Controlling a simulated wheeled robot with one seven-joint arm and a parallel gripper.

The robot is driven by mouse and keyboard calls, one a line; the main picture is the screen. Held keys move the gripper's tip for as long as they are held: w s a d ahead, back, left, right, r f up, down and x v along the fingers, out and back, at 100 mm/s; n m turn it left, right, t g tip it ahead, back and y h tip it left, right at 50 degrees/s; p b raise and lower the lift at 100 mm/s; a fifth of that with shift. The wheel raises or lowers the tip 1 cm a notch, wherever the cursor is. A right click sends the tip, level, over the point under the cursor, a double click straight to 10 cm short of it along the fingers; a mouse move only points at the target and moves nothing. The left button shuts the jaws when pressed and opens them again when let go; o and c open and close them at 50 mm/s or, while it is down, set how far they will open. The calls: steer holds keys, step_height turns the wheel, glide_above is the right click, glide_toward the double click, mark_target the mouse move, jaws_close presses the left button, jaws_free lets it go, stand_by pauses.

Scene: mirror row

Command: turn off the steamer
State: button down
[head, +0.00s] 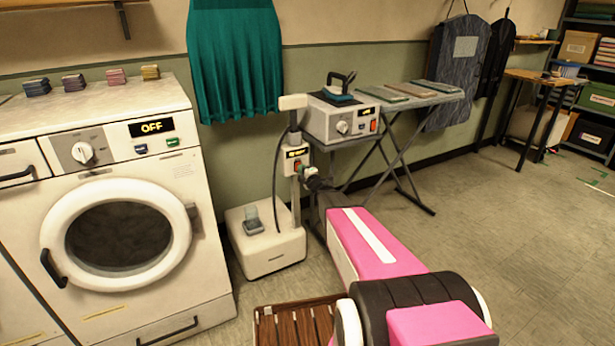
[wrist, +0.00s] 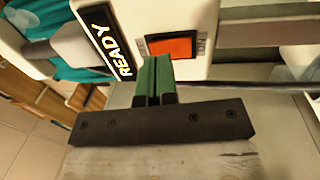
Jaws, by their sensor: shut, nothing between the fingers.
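The steamer (head: 266,250) is a white floor unit with a pole, a hose and a small control box (head: 292,154), left of the ironing board. In the wrist view its lit display (wrist: 110,40) reads READY. Beside the display is a red-orange rocker switch (wrist: 172,46). My gripper (head: 313,182) is at the control box. In the wrist view my gripper (wrist: 155,66) has its green fingers shut and empty. Their tips overlap the lower edge of the switch; I cannot tell whether they touch it.
A washing machine (head: 110,235) with an OFF display stands to the left. An iron station (head: 340,122) with its own red switch sits on an ironing board (head: 425,98) just right of the steamer. The floor to the right is clear.

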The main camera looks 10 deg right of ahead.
steer(key=shift+x, duration=0.8)
steer(key=shift+w, duration=0.15)
steer(key=shift+s+d+r, duration=0.1)
steer(key=shift+s+r, duration=0.05)
steer(key=shift+s, duration=0.45)
steer(key=r+v, duration=0.3)
steer(key=v, duration=0.9)
steer(key=shift+s, duration=0.45)
steer(key=shift+d, duration=0.2)
